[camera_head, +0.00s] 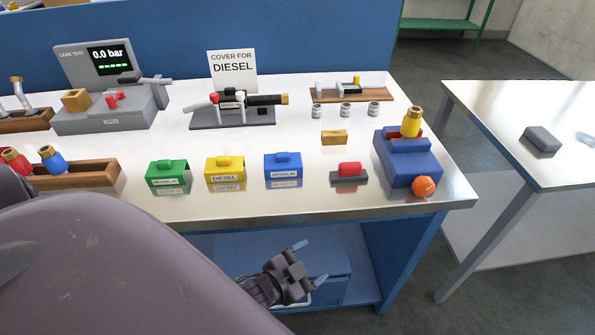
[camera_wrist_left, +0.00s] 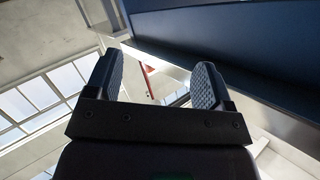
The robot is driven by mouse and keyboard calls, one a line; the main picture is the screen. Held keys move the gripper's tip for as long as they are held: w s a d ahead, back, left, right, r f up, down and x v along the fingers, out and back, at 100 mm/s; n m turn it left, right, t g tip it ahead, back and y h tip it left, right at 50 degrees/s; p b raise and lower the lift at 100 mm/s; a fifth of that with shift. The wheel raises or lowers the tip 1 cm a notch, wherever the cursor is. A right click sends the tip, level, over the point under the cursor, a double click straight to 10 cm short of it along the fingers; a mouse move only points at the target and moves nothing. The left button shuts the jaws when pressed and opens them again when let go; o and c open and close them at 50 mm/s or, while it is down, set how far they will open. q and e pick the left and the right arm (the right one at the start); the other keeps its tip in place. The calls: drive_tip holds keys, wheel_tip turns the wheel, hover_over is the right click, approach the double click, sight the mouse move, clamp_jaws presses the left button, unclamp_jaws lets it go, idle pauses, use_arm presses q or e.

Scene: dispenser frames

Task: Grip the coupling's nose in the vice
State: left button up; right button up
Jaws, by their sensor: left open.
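The vice (camera_head: 408,165) is a blue block with red jaws and an orange ball knob (camera_head: 424,186), at the right end of the bench. A brass-coloured coupling (camera_head: 411,121) stands upright in its top, between the jaws. Its lower end is hidden, and I cannot tell whether the jaws press on it. My left gripper (camera_head: 309,262) is open and empty, below the bench's front edge, well apart from the vice. In the left wrist view its two fingers (camera_wrist_left: 155,82) are spread with nothing between them. My right gripper is not in view.
Green, yellow and blue covers (camera_head: 225,172) and a red-topped block (camera_head: 349,172) line the bench front. A nozzle assembly (camera_head: 240,108) and a leak tester (camera_head: 110,100) stand behind. The bench's front edge (camera_head: 300,216) lies above my gripper. A side table (camera_head: 490,110) stands right.

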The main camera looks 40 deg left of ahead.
use_arm(q)
drive_tip(key=shift+s+a+f+n+g+y, duration=0.2)
drive_tip(key=shift+s+a+f+n, duration=0.15)
drive_tip(key=shift+s+f, duration=0.15)
drive_tip(key=shift+s+a+f+n+g+y, duration=0.1)
drive_tip(key=shift+s+a+f+n+y, duration=0.1)
drive_tip(key=shift+s+a+f+n, duration=0.25)
